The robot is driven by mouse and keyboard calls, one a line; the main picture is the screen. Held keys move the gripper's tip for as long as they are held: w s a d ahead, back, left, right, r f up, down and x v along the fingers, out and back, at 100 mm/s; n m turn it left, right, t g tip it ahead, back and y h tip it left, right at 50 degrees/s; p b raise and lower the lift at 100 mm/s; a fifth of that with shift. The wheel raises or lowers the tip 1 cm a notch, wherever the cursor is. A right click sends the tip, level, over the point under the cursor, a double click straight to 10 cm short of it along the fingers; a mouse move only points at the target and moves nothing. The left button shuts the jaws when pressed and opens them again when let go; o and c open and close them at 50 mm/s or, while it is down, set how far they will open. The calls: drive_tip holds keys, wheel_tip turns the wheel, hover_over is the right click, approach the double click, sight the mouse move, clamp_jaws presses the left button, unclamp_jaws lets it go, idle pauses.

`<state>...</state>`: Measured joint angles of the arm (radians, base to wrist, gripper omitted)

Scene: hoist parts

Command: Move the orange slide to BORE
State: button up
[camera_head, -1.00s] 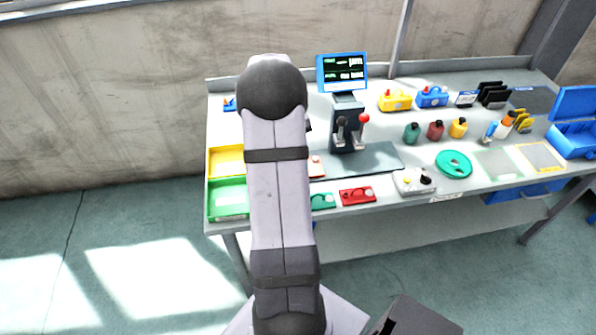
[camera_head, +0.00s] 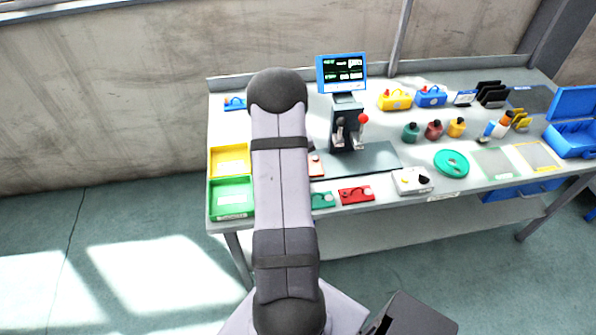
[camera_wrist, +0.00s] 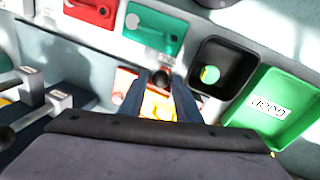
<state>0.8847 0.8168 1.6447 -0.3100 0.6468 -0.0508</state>
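The orange plate with its slide (camera_head: 316,166) lies on the bench in the head view, partly hidden by my arm. In the wrist view the orange plate (camera_wrist: 125,82) is under my gripper (camera_wrist: 161,78), with bright orange showing between the fingers. A dark round knob (camera_wrist: 160,82) shows between the fingertips. The two fingers stand apart; I see no clear grip on anything. My gripper is hidden behind the arm in the head view. I cannot read a BORE mark in either view.
A green plate (camera_head: 322,200) and a red plate (camera_head: 356,195) lie at the front edge. The wrist view shows a black bin (camera_wrist: 222,58) beside the green tray (camera_wrist: 284,100). A yellow tray (camera_head: 229,146) is at left. A dark press (camera_head: 346,125) stands behind.

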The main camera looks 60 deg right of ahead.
drive_tip(key=shift+c, duration=0.2)
clamp_jaws()
drive_tip(key=s+d+b, duration=0.2)
drive_tip(key=s+d, duration=1.7)
drive_tip(key=shift+s+d, duration=0.15)
drive_tip(key=shift+s+d+r+b, duration=0.1)
drive_tip(key=shift+s+d+b, duration=0.1)
drive_tip(key=shift+b, duration=0.1)
drive_tip(key=shift+o, duration=0.2)
unclamp_jaws()
drive_tip(key=shift+s+d, duration=0.1)
